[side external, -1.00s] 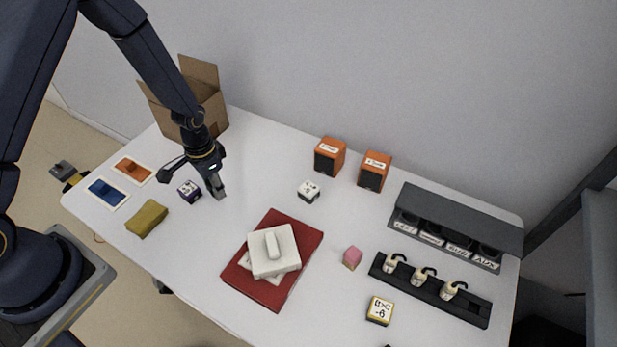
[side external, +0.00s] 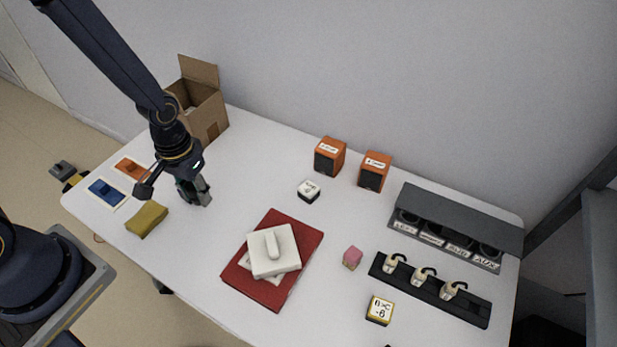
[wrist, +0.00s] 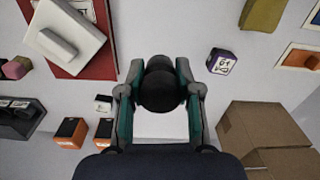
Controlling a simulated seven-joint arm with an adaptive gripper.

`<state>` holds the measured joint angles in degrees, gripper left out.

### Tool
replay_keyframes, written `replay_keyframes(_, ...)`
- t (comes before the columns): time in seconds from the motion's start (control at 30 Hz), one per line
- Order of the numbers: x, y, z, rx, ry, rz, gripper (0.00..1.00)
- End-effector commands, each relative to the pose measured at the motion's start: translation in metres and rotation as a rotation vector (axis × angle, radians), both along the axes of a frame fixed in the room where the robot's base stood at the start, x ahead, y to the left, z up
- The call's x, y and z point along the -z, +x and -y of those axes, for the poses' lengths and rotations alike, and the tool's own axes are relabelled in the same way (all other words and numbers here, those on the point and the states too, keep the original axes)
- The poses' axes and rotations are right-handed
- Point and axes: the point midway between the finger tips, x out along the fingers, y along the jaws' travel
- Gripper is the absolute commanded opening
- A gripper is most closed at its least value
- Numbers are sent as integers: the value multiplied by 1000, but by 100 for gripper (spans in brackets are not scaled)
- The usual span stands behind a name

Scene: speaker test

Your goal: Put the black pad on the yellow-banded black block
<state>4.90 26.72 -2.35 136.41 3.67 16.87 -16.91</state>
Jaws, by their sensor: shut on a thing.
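The yellow-banded black block (side external: 380,311), with a white labelled top, sits at the front right of the table in the side view. My gripper (side external: 205,199) is far to its left, low over the table's left part. In the wrist view, my gripper (wrist: 160,75) has its teal fingers on both sides of a dark rounded thing, which I take to be the black pad (wrist: 161,92). It is shut on this pad.
A purple block (wrist: 223,62) lies near my gripper, hidden in the side view. A red book (side external: 262,292) bearing white pieces, a white-topped block (side external: 308,190), a pink block (side external: 352,257) and a black hook rack (side external: 468,308) stand between or around. Orange speakers (side external: 329,155) stand behind.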

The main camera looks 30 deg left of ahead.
Motion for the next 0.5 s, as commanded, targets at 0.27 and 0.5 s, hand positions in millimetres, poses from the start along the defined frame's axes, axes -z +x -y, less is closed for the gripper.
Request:
replay_keyframes(0.27,-16,30,120,11,-3,2,0)
replay_keyframes(0.5,-28,-4,248,180,-1,0,0)
